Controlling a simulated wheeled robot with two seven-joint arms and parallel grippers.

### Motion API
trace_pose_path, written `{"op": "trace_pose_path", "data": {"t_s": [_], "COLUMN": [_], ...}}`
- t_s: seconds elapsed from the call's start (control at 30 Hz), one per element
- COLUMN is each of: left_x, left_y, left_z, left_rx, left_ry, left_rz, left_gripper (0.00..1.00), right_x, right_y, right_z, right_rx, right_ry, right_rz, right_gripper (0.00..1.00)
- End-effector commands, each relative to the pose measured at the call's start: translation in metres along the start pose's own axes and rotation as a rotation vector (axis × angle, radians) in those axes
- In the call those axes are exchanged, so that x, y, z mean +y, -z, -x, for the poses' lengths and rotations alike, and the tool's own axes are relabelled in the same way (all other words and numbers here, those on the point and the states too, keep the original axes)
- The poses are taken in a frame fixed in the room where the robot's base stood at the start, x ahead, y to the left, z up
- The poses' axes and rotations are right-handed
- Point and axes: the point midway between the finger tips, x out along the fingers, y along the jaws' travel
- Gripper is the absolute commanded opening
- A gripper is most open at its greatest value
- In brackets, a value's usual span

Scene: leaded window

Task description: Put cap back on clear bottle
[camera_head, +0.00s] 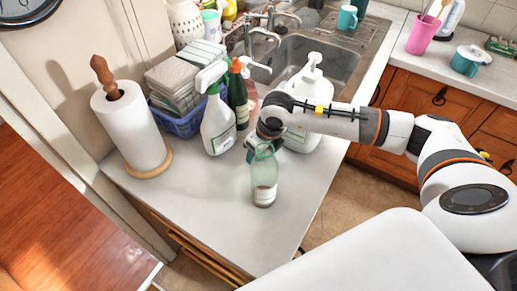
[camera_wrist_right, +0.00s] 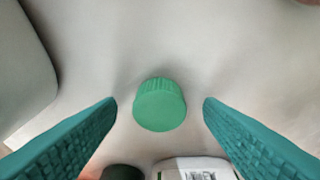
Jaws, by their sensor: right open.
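The clear bottle (camera_head: 265,180), pale green and see-through with a white label, stands upright on the white counter with no cap on its mouth. The green ribbed cap (camera_wrist_right: 160,104) lies on a pale surface in the right wrist view, between the two teal fingers and touching neither. In the head view I cannot make out the cap near the gripper. My right gripper (camera_head: 252,146) is low over the counter, just behind the clear bottle. It is open and empty, and its fingers also show in the right wrist view (camera_wrist_right: 160,112). My left gripper is not in view.
A white spray bottle (camera_head: 217,125), a dark green bottle (camera_head: 239,98) and a white pump bottle (camera_head: 303,132) stand close around my right gripper. A paper towel roll (camera_head: 130,128) stands at the left. The counter's front part is clear. The sink (camera_head: 325,62) lies behind.

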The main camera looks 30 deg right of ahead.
Motion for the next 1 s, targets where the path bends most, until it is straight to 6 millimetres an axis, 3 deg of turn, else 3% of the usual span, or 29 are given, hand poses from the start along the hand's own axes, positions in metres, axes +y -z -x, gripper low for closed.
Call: {"op": "trace_pose_path", "data": {"t_s": [0.33, 0.37, 0.63, 1.0], "left_x": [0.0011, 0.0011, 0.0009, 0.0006], "left_y": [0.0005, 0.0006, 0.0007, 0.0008], "left_z": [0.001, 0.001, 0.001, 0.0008], "left_rx": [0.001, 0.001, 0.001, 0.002], "left_ry": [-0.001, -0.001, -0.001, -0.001], "left_rz": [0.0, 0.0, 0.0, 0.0], "left_gripper": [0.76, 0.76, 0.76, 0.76], "right_x": [-0.0002, -0.0002, -0.0001, 0.0], "right_y": [0.0, 0.0, 0.0, 0.0003], "right_z": [-0.0022, -0.0022, -0.002, -0.0014], "right_rx": [0.002, 0.002, 0.002, 0.003], "right_ry": [0.001, 0.001, 0.0, 0.0], "right_rz": [0.001, 0.001, 0.0, 0.0], "right_gripper": [0.61, 0.6, 0.16, 0.14]}}
